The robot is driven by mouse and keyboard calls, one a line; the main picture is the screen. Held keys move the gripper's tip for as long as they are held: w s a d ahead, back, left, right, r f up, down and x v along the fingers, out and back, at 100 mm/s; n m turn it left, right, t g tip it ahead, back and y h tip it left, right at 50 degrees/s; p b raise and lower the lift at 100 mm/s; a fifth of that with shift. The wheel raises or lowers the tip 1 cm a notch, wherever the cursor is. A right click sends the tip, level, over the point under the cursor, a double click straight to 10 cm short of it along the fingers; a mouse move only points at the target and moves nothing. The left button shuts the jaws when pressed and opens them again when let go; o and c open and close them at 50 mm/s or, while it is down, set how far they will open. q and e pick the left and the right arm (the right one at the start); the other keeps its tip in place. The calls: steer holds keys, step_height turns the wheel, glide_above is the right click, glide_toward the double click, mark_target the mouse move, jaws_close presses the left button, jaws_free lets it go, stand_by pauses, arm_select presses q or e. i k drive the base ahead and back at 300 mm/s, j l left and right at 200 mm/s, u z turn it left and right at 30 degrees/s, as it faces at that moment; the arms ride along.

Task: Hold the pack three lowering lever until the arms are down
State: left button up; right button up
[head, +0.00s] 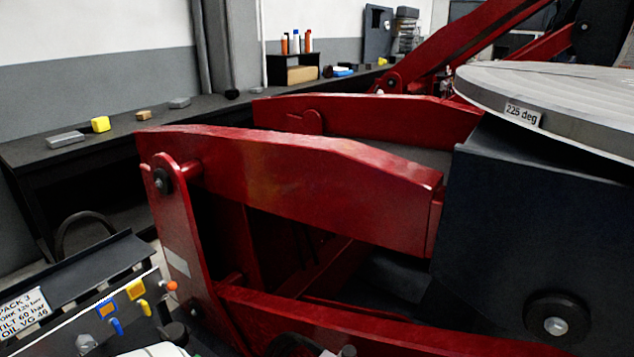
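The pack three unit (85,328) is at the lower left, with a white label reading "PACK 3" (25,310). On its sloping panel are a yellow-handled lever (145,307), a blue-handled lever (117,327) and an orange-red knob (172,286). I cannot tell which one is the lowering lever. The red upper arm (290,180) of the positioner slopes only slightly, and a lower red arm (330,325) runs beneath it. A second red arm (380,118) lies behind. Neither gripper can be made out; pale and dark parts at the bottom edge may be mine.
A round grey table (560,85) marked "225 deg" sits on a dark block (510,200) at the right. Another red arm (450,45) rises steeply at the back. A dark bench (80,160) along the wall carries small blocks and bottles.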

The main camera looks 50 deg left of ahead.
mark_target(172, 285)
steer(key=u, duration=2.55)
